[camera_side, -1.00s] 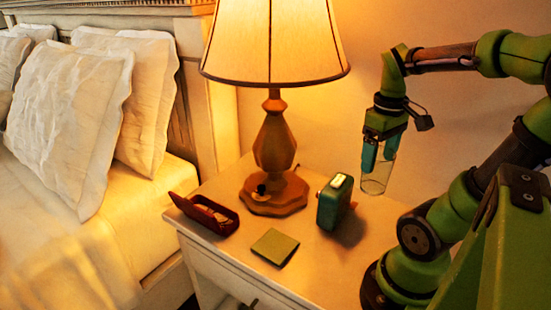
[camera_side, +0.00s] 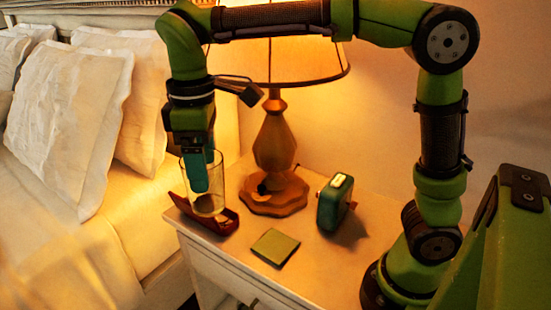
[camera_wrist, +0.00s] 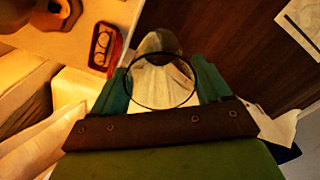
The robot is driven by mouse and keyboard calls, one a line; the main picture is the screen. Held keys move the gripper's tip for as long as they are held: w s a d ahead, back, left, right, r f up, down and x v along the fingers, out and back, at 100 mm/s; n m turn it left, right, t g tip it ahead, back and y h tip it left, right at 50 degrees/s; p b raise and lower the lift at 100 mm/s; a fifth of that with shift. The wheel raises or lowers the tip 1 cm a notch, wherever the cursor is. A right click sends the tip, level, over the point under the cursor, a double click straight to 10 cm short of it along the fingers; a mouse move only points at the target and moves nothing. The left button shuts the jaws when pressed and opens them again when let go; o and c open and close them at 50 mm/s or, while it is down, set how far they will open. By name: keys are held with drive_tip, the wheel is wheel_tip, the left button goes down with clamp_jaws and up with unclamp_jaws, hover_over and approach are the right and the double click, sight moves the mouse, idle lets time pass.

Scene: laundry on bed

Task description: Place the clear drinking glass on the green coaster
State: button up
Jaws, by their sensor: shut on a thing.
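The clear drinking glass (camera_side: 217,190) is upright in my gripper (camera_side: 203,172), in front of the red case at the left end of the nightstand. My gripper is shut on the glass, with a finger showing against its wall. In the wrist view the glass (camera_wrist: 162,82) sits between the two teal fingers, its round rim facing the camera. The green coaster (camera_side: 275,247) lies flat and empty near the nightstand's front edge, to the right of and below the glass in the side view. I do not make out the coaster in the wrist view.
The open red case (camera_side: 222,226) lies behind the glass, and it shows in the wrist view (camera_wrist: 104,48). The lamp (camera_side: 274,195) stands behind the coaster. A green clock (camera_side: 334,203) stands right of the coaster. The bed (camera_side: 110,250) is at the left.

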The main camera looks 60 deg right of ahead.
drive_tip(key=d+f, duration=0.1)
drive_tip(key=w+d+m, duration=0.1)
drive_tip(key=d, duration=0.1)
drive_tip(key=w+d+f+m, duration=0.1)
drive_tip(key=d, duration=0.1)
drive_tip(key=shift+f, duration=0.35)
drive_tip(key=s+d+f+m, duration=0.4)
drive_tip(key=d+f, duration=0.2)
drive_tip(key=d, duration=0.2)
drive_tip(key=f, duration=0.4)
drive_tip(key=s+d+f+m, duration=0.1)
drive_tip(key=f, duration=0.3)
drive_tip(key=s+f+m, duration=0.1)
drive_tip(key=f, duration=0.3)
drive_tip(key=shift+s+d+f, duration=0.1)
drive_tip(key=shift+s+d, duration=0.05)
drive_tip(key=shift+d, duration=0.2)
drive_tip(key=shift+f, duration=0.1)
drive_tip(key=o, duration=1.5)
